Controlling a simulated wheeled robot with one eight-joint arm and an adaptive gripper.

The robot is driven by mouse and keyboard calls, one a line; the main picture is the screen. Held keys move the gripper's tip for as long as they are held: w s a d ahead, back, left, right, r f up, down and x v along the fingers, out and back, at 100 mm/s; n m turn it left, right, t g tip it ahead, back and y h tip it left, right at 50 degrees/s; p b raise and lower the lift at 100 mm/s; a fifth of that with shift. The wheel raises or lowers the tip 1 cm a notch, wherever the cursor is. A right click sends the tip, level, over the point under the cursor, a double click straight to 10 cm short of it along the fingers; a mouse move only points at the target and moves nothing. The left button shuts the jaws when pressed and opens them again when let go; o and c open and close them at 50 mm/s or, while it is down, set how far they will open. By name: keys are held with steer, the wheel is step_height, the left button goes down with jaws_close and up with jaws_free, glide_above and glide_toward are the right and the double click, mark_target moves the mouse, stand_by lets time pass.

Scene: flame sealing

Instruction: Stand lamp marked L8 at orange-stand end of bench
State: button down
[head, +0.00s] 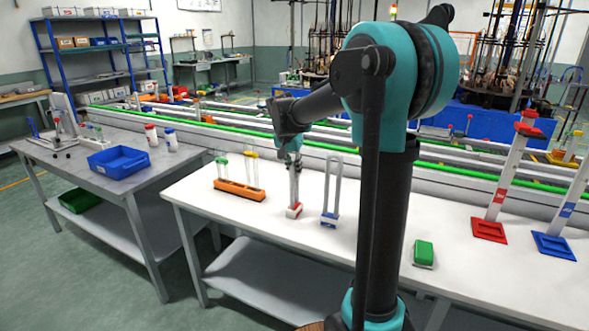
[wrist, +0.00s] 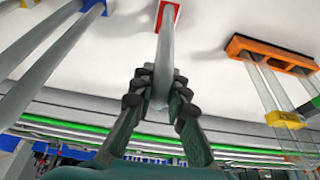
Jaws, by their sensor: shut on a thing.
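A clear tube lamp with a red-and-white base (head: 294,211) is upright at the bench, close to the orange stand (head: 240,190). My gripper (head: 294,160) is shut on its tube. In the wrist view the fingers (wrist: 160,88) close around the tube (wrist: 166,45), with the red base (wrist: 170,14) beyond them. I cannot tell whether the base touches the bench. No L8 mark is readable. The orange stand, holding several tubes, is left of the lamp in the head view and on the right in the wrist view (wrist: 272,52). A similar blue-based lamp (head: 329,219) stands right of the held one.
The white bench (head: 390,215) has a green block (head: 423,252). A red stand (head: 489,230) and a blue stand (head: 553,246) with tall posts are at its right. A grey table with a blue tray (head: 118,160) is at left. A conveyor runs behind.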

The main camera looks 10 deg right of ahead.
steer(key=shift+f, duration=0.1)
steer(key=c, duration=1.5)
jaws_free()
steer(key=v, duration=1.2)
steer(key=s+d+f+n+y, duration=0.1)
steer(key=s+d+f+n, duration=0.2)
steer(key=s+f, duration=1)
steer(key=s+d+f+n+t+y, duration=0.1)
steer(key=s+d+f+n, duration=0.2)
steer(key=s+f, duration=1)
step_height(320, 180, down, 2)
steer(key=shift+s+f+n, duration=0.1)
steer(key=shift+s+n, duration=0.3)
steer(key=shift+n, duration=0.2)
